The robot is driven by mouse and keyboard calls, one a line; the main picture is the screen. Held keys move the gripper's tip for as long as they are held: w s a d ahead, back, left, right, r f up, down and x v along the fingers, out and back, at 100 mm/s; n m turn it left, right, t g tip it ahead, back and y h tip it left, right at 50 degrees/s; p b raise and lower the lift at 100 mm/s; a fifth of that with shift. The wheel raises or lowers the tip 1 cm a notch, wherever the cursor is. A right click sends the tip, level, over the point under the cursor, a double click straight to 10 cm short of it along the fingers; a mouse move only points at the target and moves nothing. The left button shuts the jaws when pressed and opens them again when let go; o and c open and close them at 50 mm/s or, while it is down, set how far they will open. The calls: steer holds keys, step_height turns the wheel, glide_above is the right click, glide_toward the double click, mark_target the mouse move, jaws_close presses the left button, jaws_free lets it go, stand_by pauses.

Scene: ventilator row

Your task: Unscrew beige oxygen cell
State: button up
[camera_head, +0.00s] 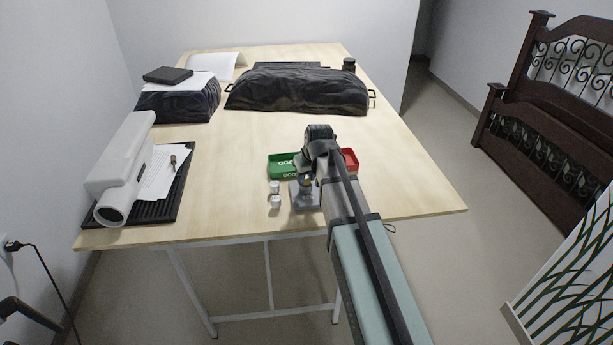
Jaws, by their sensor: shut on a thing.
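A grey block-like fixture (305,202) stands near the front edge of the wooden table. My gripper (307,178) points down over it, shut on a small beige piece at the top of the fixture, which looks like the beige oxygen cell. The fingers and my wrist hide most of the cell, so its thread and seating cannot be made out. Two small white cylindrical pieces (275,195) stand just left of the fixture.
A green tray (283,167) with white lettering lies behind the fixture, and a red tray (350,160) is partly hidden by my arm. A white device (122,172) on a black ribbed mat (152,212) stands left. A dark covered bulk (298,90) lies farther back. The table between is clear.

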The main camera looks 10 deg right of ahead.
steer(key=shift+w+d+n+g+y, duration=0.1)
steer(key=shift+n+g+y, duration=0.25)
steer(key=shift+n, duration=1.05)
steer(key=shift+c, duration=0.2)
steer(key=shift+n+g+y, duration=0.25)
steer(key=shift+n+y, duration=0.4)
steer(key=shift+n, duration=0.95)
steer(key=shift+w+n+g, duration=0.1)
steer(key=shift+n+g, duration=0.2)
steer(key=shift+n, duration=0.3)
steer(key=n, duration=0.2)
steer(key=shift+w+n+g+y, duration=0.1)
steer(key=shift+n+g+y, duration=0.3)
steer(key=shift+d+n+g, duration=0.1)
steer(key=shift+n+g, duration=0.3)
steer(key=shift+n, duration=0.6)
steer(key=o, duration=0.9)
steer(key=shift+c, duration=0.2)
